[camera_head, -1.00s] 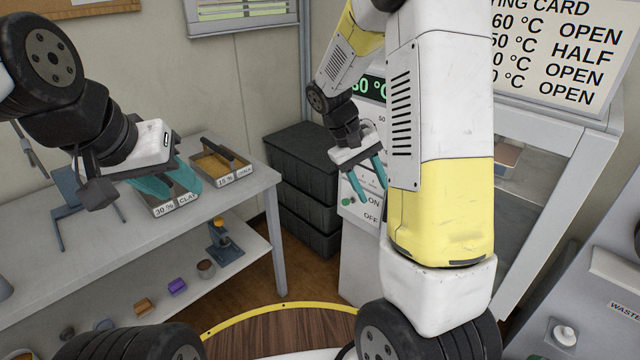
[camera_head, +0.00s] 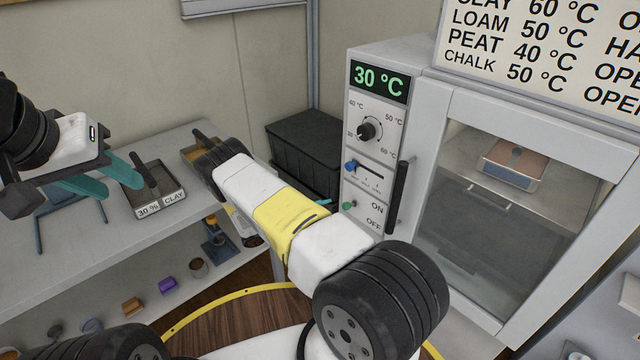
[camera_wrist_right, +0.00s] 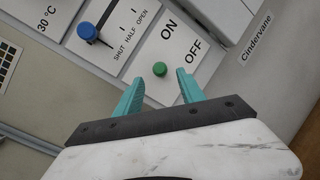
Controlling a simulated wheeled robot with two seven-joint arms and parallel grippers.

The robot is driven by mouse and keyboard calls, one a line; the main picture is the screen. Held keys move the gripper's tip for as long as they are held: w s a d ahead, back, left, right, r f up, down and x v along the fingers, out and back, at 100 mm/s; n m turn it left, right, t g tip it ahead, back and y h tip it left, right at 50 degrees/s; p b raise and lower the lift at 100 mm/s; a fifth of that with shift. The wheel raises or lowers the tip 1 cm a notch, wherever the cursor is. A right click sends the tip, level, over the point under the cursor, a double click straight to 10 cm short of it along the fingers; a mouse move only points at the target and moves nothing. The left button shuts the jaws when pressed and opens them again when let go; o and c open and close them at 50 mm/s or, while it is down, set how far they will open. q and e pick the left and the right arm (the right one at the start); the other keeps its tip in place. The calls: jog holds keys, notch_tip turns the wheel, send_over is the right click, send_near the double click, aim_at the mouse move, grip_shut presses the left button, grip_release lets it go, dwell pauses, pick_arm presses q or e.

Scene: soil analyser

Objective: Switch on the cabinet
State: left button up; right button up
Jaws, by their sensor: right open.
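The white cabinet (camera_head: 470,100) has a control panel with a lit "30 °C" display (camera_head: 380,81). Its round green button (camera_head: 348,205) sits left of the "ON" and "OFF" labels; the button also shows in the right wrist view (camera_wrist_right: 159,69). Whether it is pressed cannot be told. My right gripper (camera_wrist_right: 157,88) is open and empty, facing the panel, with the button appearing between its fingertips. My left gripper (camera_head: 108,180) is open and empty above the left table.
A black dial (camera_head: 368,130), a blue slider knob (camera_head: 351,166) and a black door handle (camera_head: 397,197) are near the button. A tray (camera_head: 514,165) shows behind the cabinet's window. A clay tray (camera_head: 155,196) sits on the left table. Dark crates (camera_head: 305,150) stand behind.

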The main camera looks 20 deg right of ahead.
aim_at(346, 206)
jog(key=d, duration=0.7)
jog(key=shift+w+d+f, duration=0.2)
jog(key=shift+w+d, duration=0.1)
jog(key=shift+d, duration=0.05)
